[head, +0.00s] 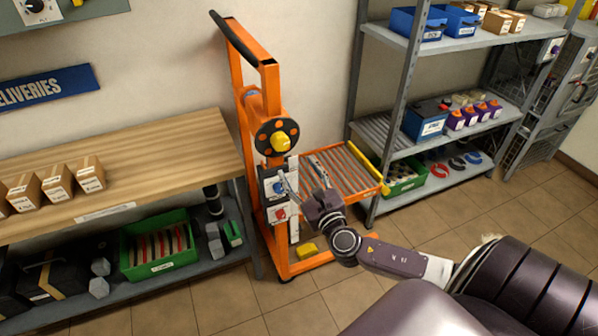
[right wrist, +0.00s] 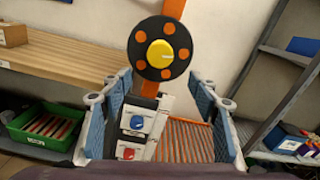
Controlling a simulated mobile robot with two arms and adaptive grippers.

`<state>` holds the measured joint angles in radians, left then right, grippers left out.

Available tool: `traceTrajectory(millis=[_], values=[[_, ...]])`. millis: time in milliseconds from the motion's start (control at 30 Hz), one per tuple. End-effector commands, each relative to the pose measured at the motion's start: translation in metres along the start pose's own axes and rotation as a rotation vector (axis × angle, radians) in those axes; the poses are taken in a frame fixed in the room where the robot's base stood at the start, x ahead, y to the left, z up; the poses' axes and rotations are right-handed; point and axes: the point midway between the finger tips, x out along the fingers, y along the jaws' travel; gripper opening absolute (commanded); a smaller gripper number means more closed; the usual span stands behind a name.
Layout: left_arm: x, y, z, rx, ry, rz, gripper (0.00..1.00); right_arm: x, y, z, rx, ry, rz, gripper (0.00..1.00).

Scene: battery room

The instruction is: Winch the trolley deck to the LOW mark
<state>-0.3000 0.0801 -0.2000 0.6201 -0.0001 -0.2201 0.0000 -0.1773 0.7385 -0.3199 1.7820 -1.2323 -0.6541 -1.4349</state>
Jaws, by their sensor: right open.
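The orange trolley (head: 246,120) stands upright against the wall between the workbench and the shelving. Its winch wheel (head: 262,136) is a black disc with orange spots and a yellow knob (head: 281,142) at its middle; the wheel also shows in the right wrist view (right wrist: 143,66). Below it is a pale panel with a blue button (right wrist: 137,122) and a red button (right wrist: 128,153). The roller deck (head: 342,168) sticks out to the right, below wheel height. My right gripper (head: 304,187) is open and empty, in front of the panel and below the wheel. No LOW mark is legible. My left gripper is out of view.
A wooden workbench (head: 150,158) with small boxes stands at the left, a green crate (head: 153,262) on its lower shelf. Grey shelving (head: 430,145) with bins stands close to the deck's right. A yellow block (head: 307,250) is at the trolley's base. Tiled floor in front is open.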

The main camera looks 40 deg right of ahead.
Motion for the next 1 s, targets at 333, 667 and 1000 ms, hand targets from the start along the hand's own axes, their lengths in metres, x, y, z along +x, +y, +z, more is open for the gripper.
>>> traceTrajectory(millis=[333, 667, 1000], values=[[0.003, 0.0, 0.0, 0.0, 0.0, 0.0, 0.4, 0.005, 0.0, -0.006, 0.155, 0.024, -0.013, 0.56], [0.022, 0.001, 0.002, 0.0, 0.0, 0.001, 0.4, 0.032, 0.014, -0.028, 1.534, 0.127, -0.11, 0.56], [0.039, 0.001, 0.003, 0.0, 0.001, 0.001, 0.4, 0.047, 0.015, -0.006, 3.071, 0.057, -0.087, 0.56]])
